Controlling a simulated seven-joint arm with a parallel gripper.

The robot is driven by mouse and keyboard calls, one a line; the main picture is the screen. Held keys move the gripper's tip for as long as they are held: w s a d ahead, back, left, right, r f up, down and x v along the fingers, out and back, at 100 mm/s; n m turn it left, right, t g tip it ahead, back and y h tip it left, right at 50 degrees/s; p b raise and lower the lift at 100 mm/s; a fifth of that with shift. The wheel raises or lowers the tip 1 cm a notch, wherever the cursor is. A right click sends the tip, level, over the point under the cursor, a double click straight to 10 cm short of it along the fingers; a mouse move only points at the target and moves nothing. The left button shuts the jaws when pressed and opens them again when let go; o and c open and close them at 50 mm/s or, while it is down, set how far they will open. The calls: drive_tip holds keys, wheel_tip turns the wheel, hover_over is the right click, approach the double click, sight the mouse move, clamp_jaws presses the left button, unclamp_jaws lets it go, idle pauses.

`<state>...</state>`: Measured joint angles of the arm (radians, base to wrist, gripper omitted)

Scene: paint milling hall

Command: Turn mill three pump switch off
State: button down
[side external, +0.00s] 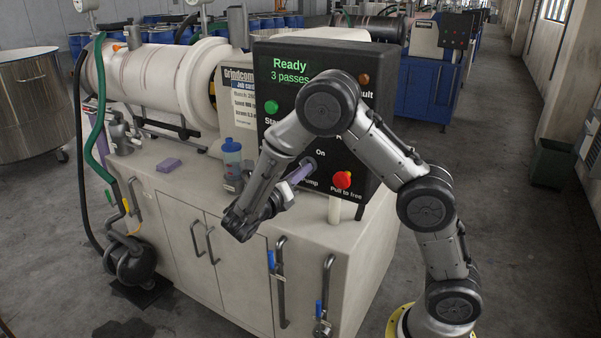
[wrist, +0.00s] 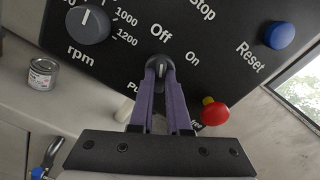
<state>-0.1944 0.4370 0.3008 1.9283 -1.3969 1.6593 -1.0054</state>
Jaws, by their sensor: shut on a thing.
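The pump switch (wrist: 161,62) is a small dark grey knob on the black control panel (side external: 292,52), with "Off" above it and "On" to its upper right in the wrist view. My gripper (wrist: 162,73) has its two purple fingers closed on this knob. A pale mark on the knob seems to point up toward "Off", but the fingers hide much of it and I cannot be sure of its setting. In the side view my gripper (side external: 304,168) reaches the panel's lower part, and my arm covers several labels. The screen reads "Ready, 3 passes".
A red mushroom button (side external: 342,180) sits close right of my gripper. A blue Reset button (wrist: 279,35) and a grey rpm dial (wrist: 88,25) are on the panel.

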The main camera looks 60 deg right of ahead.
drive_tip(key=c, duration=0.9)
unclamp_jaws()
drive_tip(key=a, duration=1.4)
drive_tip(key=shift+d, duration=0.1)
